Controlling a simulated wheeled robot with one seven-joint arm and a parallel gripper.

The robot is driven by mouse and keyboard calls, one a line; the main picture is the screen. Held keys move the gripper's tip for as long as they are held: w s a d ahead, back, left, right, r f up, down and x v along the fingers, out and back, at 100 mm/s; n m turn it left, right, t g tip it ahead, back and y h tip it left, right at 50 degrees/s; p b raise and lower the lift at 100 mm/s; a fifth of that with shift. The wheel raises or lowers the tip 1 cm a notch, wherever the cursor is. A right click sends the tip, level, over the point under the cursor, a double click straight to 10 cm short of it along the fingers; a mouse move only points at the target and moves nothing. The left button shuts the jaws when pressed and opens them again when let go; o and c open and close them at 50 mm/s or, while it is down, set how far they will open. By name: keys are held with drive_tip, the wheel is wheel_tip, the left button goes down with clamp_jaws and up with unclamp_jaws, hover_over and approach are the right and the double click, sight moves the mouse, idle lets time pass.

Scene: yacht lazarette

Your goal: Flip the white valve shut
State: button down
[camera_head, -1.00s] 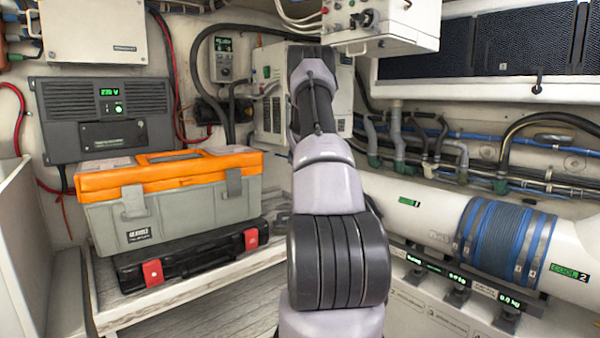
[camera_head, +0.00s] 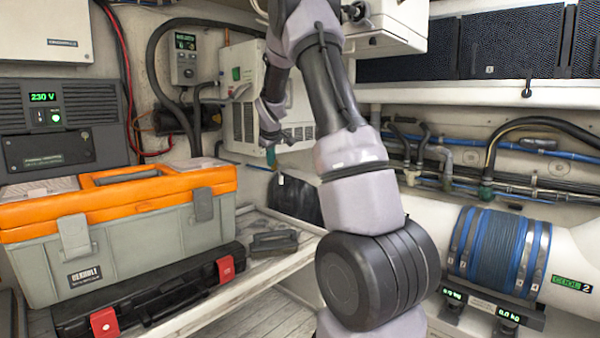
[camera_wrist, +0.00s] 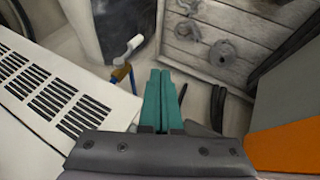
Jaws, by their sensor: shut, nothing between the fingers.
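The white valve handle (camera_wrist: 133,44) shows in the wrist view, on a brass-coloured body (camera_wrist: 121,73) with a blue pipe. It lies ahead and slightly left of my fingertips, with a visible gap in the picture. A small white piece (camera_head: 281,179) below the vented box in the head view looks like the same handle. My gripper (camera_wrist: 161,75) has teal fingers pressed together, with nothing between them. In the head view, my gripper (camera_head: 271,156) hangs in front of the vented box, partly hidden by its own wrist.
A white vented box (camera_head: 240,95) is close on the left in the wrist view. Grey fittings (camera_wrist: 222,52) lie on the wooden bench. A large pipe (camera_head: 575,250) runs along the right.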

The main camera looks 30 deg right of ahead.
sight(280, 179)
drive_tip(key=w+d+f, duration=0.6)
drive_tip(key=w+f, duration=0.1)
drive_tip(key=f, duration=0.1)
drive_tip(key=shift+w+f, duration=0.2)
drive_tip(key=shift+w, duration=0.05)
drive_tip(key=shift+w+d+f, duration=0.15)
drive_tip(key=shift+d, duration=0.35)
